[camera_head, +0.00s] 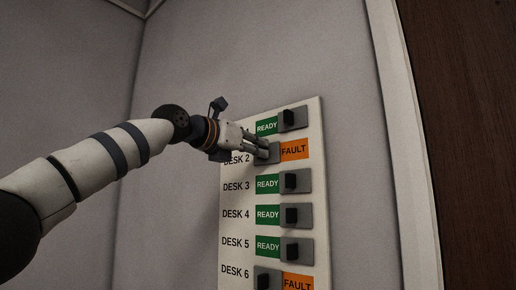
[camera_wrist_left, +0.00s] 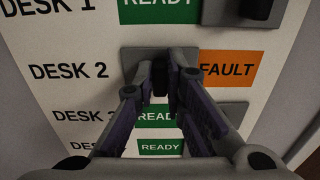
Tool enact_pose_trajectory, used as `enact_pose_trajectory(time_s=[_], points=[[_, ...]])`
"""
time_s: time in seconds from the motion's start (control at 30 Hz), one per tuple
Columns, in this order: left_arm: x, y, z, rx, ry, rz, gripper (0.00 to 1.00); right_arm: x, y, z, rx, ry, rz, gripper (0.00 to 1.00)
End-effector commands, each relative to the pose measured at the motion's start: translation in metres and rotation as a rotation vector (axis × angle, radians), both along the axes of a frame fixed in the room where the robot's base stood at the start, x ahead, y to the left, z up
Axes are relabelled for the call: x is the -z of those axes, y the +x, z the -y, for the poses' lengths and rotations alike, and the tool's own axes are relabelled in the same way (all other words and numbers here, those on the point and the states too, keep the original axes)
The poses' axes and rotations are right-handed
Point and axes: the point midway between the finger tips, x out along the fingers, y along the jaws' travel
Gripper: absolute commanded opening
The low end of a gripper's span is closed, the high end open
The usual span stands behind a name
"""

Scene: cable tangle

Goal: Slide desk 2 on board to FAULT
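The white board (camera_head: 238,272) hangs on the wall with a column of labelled desk rows. In the desk 2 row, the grey slider plate (camera_head: 262,158) sits at the left, and the orange FAULT label (camera_head: 293,149) shows at its right. The wrist view also shows this plate (camera_wrist_left: 128,58) and the FAULT label (camera_wrist_left: 228,69). My left gripper (camera_head: 264,152) is at the desk 2 slider. In the wrist view its fingertips (camera_wrist_left: 159,72) close in on both sides of the dark knob (camera_wrist_left: 160,79), which they mostly hide. My right gripper is not in view.
Desk 1 (camera_head: 293,118), desk 3 (camera_head: 292,182), desk 4 (camera_head: 292,215) and desk 5 (camera_head: 293,248) sliders sit at the right with green READY labels showing. The desk 6 slider (camera_head: 266,280) sits left, showing FAULT. A brown panel (camera_head: 470,150) stands at the right.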

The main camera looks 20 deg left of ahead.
Motion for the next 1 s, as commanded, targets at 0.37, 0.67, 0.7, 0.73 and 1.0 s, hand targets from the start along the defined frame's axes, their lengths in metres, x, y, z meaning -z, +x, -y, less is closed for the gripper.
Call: enact_pose_trajectory(time_s=[0.37, 0.67, 0.7, 0.73, 1.0], points=[[-0.001, 0.0, -0.002, -0.004, -0.002, 0.003, 0.32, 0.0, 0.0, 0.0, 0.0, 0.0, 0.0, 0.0], [-0.002, -0.046, -0.02, -0.004, -0.001, 0.007, 0.32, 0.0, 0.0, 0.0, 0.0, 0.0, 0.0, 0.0], [-0.003, -0.057, -0.024, -0.004, -0.002, 0.008, 0.32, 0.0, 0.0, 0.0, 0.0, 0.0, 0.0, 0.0], [-0.003, -0.065, -0.027, -0.004, -0.003, 0.008, 0.32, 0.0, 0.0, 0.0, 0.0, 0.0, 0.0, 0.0], [-0.001, -0.109, -0.042, -0.005, -0.003, 0.004, 0.32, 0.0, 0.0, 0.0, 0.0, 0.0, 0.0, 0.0]])
